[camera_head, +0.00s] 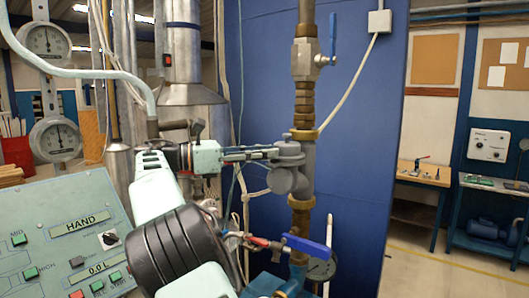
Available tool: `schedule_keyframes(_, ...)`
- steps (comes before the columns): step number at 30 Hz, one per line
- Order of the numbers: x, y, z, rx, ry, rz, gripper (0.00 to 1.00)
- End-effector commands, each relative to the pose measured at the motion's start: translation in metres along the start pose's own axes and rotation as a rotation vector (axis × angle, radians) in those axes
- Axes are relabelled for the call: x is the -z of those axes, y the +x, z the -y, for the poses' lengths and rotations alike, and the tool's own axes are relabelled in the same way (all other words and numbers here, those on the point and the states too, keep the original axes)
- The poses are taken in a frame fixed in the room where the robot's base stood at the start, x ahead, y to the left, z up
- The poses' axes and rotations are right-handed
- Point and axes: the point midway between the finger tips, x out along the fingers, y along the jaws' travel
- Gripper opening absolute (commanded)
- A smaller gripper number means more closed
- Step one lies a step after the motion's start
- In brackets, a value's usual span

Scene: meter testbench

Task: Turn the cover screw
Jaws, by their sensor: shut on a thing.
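A grey meter body (287,178) with a rounded top sits in the vertical brass pipe line, in front of the blue panel. My gripper (272,154) reaches in from the left, level with the upper part of the meter. Its fingertips are at the meter's left side and are shut on a small part there, which I take to be the cover screw. The screw itself is hidden by the fingers, so its turn angle does not show.
A blue-handled valve (321,60) sits above the meter and another blue lever (307,246) below it. A control panel (65,240) stands at the lower left, with two round gauges behind. The blue panel (365,150) right of the pipe is mostly clear.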

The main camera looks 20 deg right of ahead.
Motion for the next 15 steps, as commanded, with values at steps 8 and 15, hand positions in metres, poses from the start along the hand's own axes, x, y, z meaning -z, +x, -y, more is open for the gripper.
schedule_keyframes(8,0.0001,0.0001,-0.0014,0.052,0.001,0.001,0.0)
schedule_keyframes(15,0.0,0.0002,-0.0015,0.068,0.0,0.0,0.0)
